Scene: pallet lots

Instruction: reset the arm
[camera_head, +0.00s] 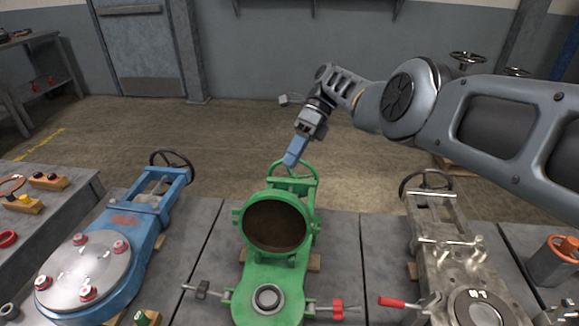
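My arm reaches in from the right edge and ends in my gripper (292,155), which points down and to the left above the far end of the green valve (267,292). A blue piece shows at the gripper's tip, close to the green valve's handwheel (291,168). I cannot tell whether the tip touches the wheel or is apart from it. The finger opening is too small to make out, and no held object can be told apart.
A blue valve (150,222) lies on the left bench and a bare metal valve (440,240) on the right. A side table (72,190) holds small parts at far left. The floor (230,125) behind the benches is clear up to the wall and door (138,45).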

